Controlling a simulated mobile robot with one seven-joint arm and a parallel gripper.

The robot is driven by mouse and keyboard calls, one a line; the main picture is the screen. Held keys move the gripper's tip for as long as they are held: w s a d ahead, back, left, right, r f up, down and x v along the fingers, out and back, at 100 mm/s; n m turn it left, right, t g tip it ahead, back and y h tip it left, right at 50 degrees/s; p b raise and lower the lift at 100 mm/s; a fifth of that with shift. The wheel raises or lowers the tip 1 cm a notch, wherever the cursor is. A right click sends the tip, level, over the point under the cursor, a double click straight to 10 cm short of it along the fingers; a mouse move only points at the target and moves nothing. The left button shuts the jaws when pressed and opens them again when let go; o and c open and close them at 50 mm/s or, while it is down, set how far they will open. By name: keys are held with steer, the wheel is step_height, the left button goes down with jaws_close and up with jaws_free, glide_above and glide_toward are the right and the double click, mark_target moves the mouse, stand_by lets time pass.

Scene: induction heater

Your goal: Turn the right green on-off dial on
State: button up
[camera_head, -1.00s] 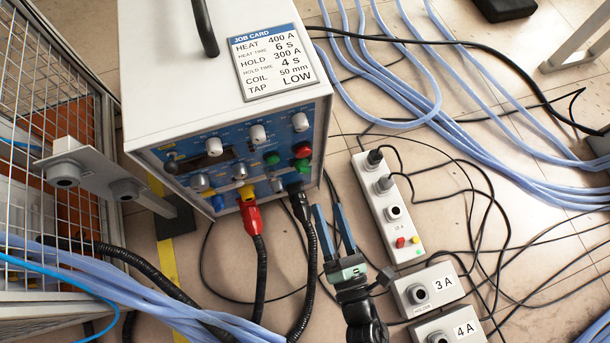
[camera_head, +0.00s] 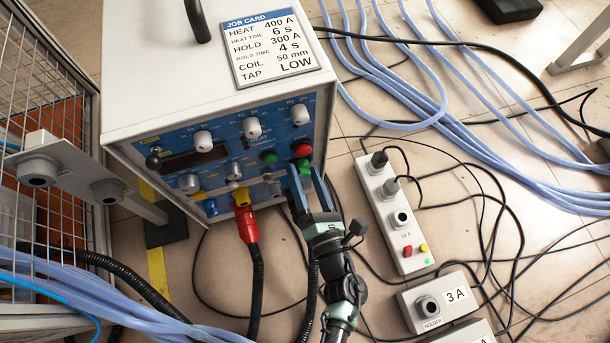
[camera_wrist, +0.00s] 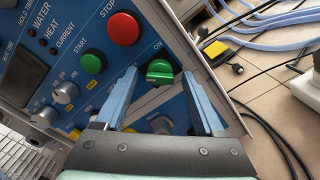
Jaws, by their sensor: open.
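The right green dial (camera_wrist: 160,72) is on the blue front panel of the heater, beside the word ON. It has a raised grip bar, lying roughly sideways in the wrist view. In the head view, the dial (camera_head: 304,165) shows just under the red button. My gripper (camera_wrist: 159,77) is open, with one blue finger on each side of the dial in the wrist view. It also shows in the head view (camera_head: 305,174), close against the panel. I cannot tell whether the fingertips touch the dial or the panel.
A red stop button (camera_wrist: 123,28) and a green start button (camera_wrist: 93,62) sit close by on the panel. A red plug (camera_head: 247,223) and a black cable (camera_head: 308,290) hang below. A white socket strip (camera_head: 392,215) lies right on the floor among cables.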

steer(key=shift+w, duration=0.2)
steer(key=shift+c, duration=0.2)
jaws_close()
